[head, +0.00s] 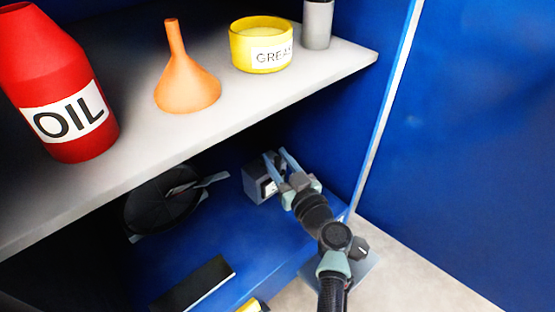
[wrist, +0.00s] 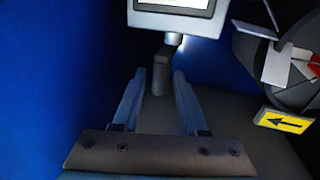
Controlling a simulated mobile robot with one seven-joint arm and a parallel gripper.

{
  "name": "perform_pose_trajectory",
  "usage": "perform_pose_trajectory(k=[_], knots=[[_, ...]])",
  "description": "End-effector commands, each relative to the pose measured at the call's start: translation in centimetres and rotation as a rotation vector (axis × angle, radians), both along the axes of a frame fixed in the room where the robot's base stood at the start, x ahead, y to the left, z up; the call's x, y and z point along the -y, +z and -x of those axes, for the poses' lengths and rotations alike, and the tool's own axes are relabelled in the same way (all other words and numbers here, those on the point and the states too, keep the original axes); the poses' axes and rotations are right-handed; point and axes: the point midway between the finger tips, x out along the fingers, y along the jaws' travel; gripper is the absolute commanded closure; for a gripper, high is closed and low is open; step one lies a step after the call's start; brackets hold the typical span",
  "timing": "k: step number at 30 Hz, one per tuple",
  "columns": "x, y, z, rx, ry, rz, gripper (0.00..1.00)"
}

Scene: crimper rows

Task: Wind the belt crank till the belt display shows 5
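My gripper (head: 275,154) reaches into the lower bay of a blue cabinet. Its two fingers are apart, and the wrist view also shows the open gripper (wrist: 158,76). A grey post stands between the fingertips in that view; I cannot tell whether they touch it. A grey box with a pale screen, likely the belt display (wrist: 178,14), is above the post. It shows in the head view (head: 256,188) beside the fingers; its number cannot be read. A dark round wheel, perhaps the belt crank (head: 150,215), is left of the gripper. It is at the right in the wrist view (wrist: 244,58).
A yellow label with a black arrow (wrist: 284,121) is below the wheel. A grey shelf (head: 130,140) overhead holds a red oil bottle (head: 65,85), an orange funnel (head: 187,90), a yellow grease tub (head: 262,45) and a grey cylinder (head: 317,25). A black bar (head: 195,285) lies in front.

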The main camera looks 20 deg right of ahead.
Motion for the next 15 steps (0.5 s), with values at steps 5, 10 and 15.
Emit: perform_pose_trajectory(k=[5, 10, 15], knots=[[0.01, -0.01, 0.03, 0.0, 0.0, 0.0, 0.92], [0.02, -0.01, 0.04, 0.0, 0.0, 0.0, 1.0], [-0.01, -0.03, 0.04, 0.0, -0.002, 0.0, 1.0]])
